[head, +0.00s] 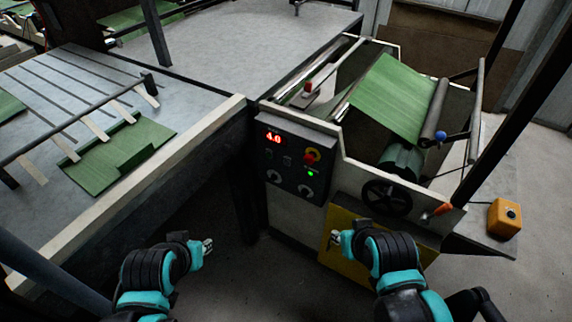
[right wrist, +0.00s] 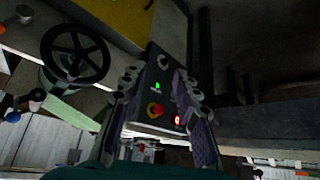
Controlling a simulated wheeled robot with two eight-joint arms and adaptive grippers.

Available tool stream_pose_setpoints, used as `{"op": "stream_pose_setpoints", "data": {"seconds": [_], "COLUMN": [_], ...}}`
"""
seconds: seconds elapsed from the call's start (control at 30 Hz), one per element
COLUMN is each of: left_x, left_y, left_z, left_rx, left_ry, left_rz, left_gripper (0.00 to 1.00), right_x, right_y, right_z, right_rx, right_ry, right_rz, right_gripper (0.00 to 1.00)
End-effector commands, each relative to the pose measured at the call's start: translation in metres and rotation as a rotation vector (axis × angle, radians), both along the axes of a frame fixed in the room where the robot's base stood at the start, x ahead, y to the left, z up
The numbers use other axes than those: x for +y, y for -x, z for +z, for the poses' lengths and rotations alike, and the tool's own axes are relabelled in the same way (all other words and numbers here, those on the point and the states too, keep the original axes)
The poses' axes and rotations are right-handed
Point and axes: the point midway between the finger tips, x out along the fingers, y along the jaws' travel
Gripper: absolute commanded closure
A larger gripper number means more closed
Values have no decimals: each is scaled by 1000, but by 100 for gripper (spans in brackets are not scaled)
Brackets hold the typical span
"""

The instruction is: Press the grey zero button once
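The dark control panel (head: 293,163) is on the machine's near side, with a red display (head: 273,138) reading 4.0. Below the display are small dim buttons (head: 287,160); I cannot make out which one is the grey zero button. My right gripper (head: 335,239) is in front of the machine, below and right of the panel and apart from it. In the right wrist view its fingers (right wrist: 160,125) are spread, with the panel (right wrist: 158,90) showing between them. My left gripper (head: 207,247) is low, left of the panel, too small to judge.
The panel also carries a red-and-yellow stop button (head: 311,155), a green light (head: 310,173) and knobs (head: 306,191). A black handwheel (head: 387,197) and yellow plate (head: 345,254) are to the right. A table (head: 200,135) edges the left side.

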Motion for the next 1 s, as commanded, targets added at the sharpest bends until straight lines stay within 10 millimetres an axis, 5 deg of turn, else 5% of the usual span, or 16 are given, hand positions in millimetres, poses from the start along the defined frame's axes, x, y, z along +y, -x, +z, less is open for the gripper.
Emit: {"op": "stream_pose_setpoints", "data": {"seconds": [0.1,1.0], "left_x": [0,0], "left_y": [0,0], "left_z": [0,0], "left_rx": [0,0], "left_ry": [0,0], "left_rz": [0,0], "left_gripper": [71,71], "right_x": [0,0], "right_y": [0,0], "right_z": [0,0], "right_rx": [0,0], "right_ry": [0,0], "right_rz": [0,0], "right_gripper": [100,100]}}
